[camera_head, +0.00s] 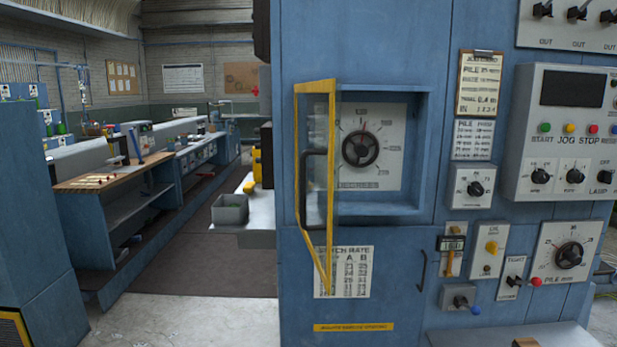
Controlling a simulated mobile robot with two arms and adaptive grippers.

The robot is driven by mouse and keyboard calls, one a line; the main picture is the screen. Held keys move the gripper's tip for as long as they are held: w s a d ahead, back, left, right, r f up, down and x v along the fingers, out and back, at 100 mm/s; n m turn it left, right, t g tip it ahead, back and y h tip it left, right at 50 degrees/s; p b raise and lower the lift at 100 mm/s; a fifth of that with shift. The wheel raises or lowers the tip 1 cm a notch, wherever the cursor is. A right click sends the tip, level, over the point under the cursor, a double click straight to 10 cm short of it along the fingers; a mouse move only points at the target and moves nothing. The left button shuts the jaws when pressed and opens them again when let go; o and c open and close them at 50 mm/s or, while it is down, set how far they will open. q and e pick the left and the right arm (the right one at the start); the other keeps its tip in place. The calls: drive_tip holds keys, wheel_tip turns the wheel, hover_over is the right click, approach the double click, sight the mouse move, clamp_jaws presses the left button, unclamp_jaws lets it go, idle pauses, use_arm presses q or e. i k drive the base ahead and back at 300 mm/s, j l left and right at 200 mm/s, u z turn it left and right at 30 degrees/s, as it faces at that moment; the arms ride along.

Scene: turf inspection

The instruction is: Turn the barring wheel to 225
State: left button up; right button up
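The barring wheel (361,149) is a black round handwheel on a pale square dial plate (389,177) set in a recess of the blue machine front. The plate carries numbers around the wheel, most too small to read, and a word below that looks like "DEGREES". A red mark shows just above the wheel, near the top. A yellow-framed clear guard door (330,225) with a dark handle stands swung out at the recess's left side. It overlaps the left edge of the plate, and the wheel shows uncovered. Neither gripper is in view.
Right of the recess are a small black knob (475,188), a control box (570,130) with buttons, and a pile dial (569,255). A grey bin (230,208) sits on a ledge at left. Workbenches (115,177) line the left; the floor aisle between is clear.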

sight(361, 149)
drive_tip(key=i+l+u, duration=0.1)
drive_tip(key=l, duration=0.3)
drive_tip(key=i+l, duration=0.15)
drive_tip(key=l, duration=0.25)
drive_tip(key=i+l+u, duration=0.15)
drive_tip(key=l, duration=0.3)
